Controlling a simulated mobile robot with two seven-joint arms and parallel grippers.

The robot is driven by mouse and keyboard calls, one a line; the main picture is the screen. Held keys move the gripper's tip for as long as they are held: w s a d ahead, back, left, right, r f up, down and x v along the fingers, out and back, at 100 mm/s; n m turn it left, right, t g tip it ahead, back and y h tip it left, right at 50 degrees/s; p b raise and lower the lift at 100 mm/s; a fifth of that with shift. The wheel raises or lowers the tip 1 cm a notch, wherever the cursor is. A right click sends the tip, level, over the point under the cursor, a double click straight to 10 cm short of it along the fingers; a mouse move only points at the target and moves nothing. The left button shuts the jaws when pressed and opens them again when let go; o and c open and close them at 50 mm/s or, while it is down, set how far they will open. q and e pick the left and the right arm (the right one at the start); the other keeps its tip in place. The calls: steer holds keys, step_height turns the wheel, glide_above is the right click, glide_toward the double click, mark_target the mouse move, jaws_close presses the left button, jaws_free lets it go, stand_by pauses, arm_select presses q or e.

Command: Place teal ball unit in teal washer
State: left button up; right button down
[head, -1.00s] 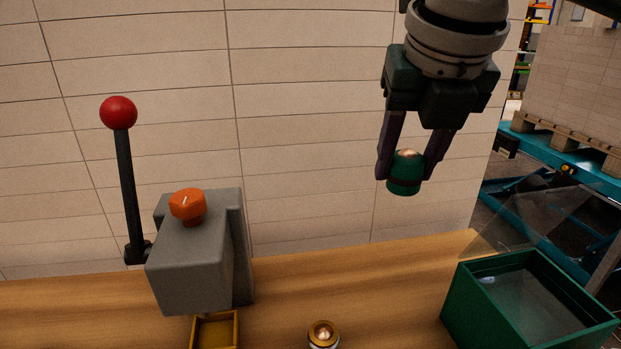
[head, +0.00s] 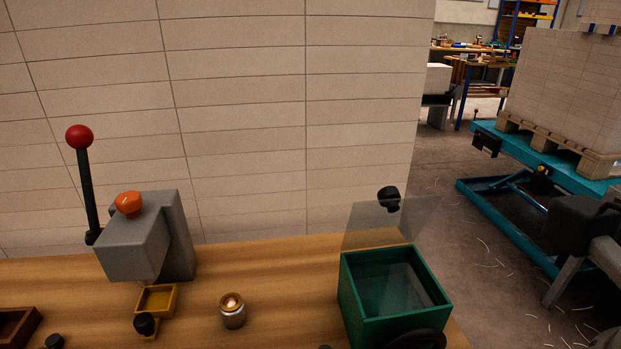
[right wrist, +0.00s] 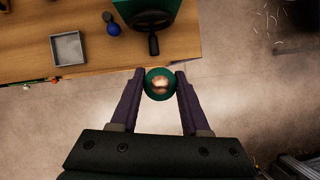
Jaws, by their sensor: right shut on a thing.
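The teal ball unit (right wrist: 159,84) is a dark green cup with a coppery ball in its top. In the right wrist view my right gripper (right wrist: 159,79) is shut on it, a finger on either side, and it hangs over the floor just off the bench edge. The teal washer (head: 353,300) is an open green box with a clear lid (head: 360,224) raised at its back, at the bench's right end in the head view. Its green side (right wrist: 170,8) and a black handle (right wrist: 153,42) show at the top of the wrist view. My left gripper is not in view.
On the bench (head: 275,268) stand a grey press (head: 135,250) with a red-knobbed lever, a yellow tray (head: 158,300) and a brass ball unit (head: 232,313). A grey tray (right wrist: 68,49) and a blue object (right wrist: 113,29) show in the wrist view. A teal lift table (head: 500,228) stands right.

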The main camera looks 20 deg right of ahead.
steer(key=shift+f+b, duration=0.1)
steer(key=shift+b, duration=0.3)
steer(key=w+b, duration=0.2)
steer(key=w, duration=0.1)
steer(key=w+d+b, duration=0.1)
steer(key=w+b, duration=0.2)
steer(key=w, duration=0.1)
steer(key=w+d+b, duration=0.1)
steer(key=w+b, duration=0.2)
steer(key=shift+w+d+r, duration=0.15)
steer(key=shift+d+r, duration=0.1)
steer(key=w+d, duration=0.2)
steer(key=w, duration=0.6)
step_height(320, 180, down, 6)
steer(key=shift+w+f, duration=0.1)
steer(key=shift+f, duration=0.1)
steer(key=shift+w+f, duration=0.2)
steer(key=shift+f, duration=0.2)
steer(key=shift+f, duration=0.2)
